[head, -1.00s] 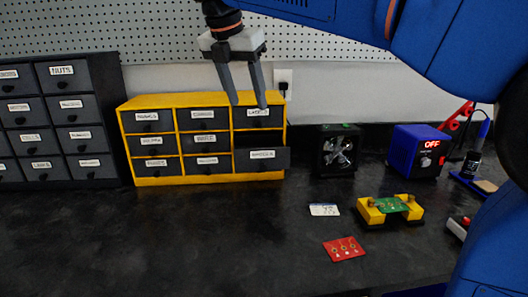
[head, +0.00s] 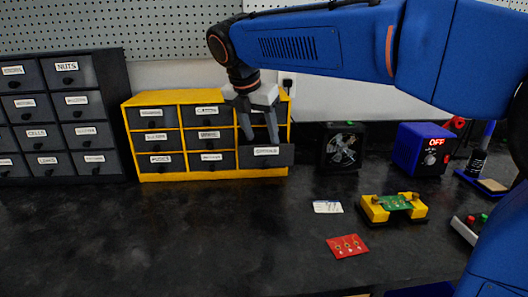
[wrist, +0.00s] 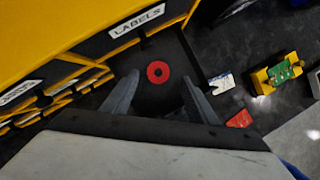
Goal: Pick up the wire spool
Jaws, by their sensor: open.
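The wire spool (wrist: 158,72) looks like a small red ring with a dark centre. In the wrist view it lies inside the open dark drawer (head: 266,155), at the lower right of the yellow cabinet (head: 207,173). The spool is hidden by the drawer front in the head view. My gripper (head: 260,138) points down over the open drawer, its fingertips at or behind the drawer front. In the wrist view my gripper (wrist: 155,92) has its fingers spread apart, one on each side of the spool and nearer the camera. Nothing is between them in their grip.
A dark drawer cabinet (head: 62,110) stands at the left. Right of the open drawer are a black fan (head: 342,147), a blue power supply (head: 422,150), a green board in a yellow holder (head: 393,206), a white card (head: 327,207) and a red board (head: 347,246). The front left bench is clear.

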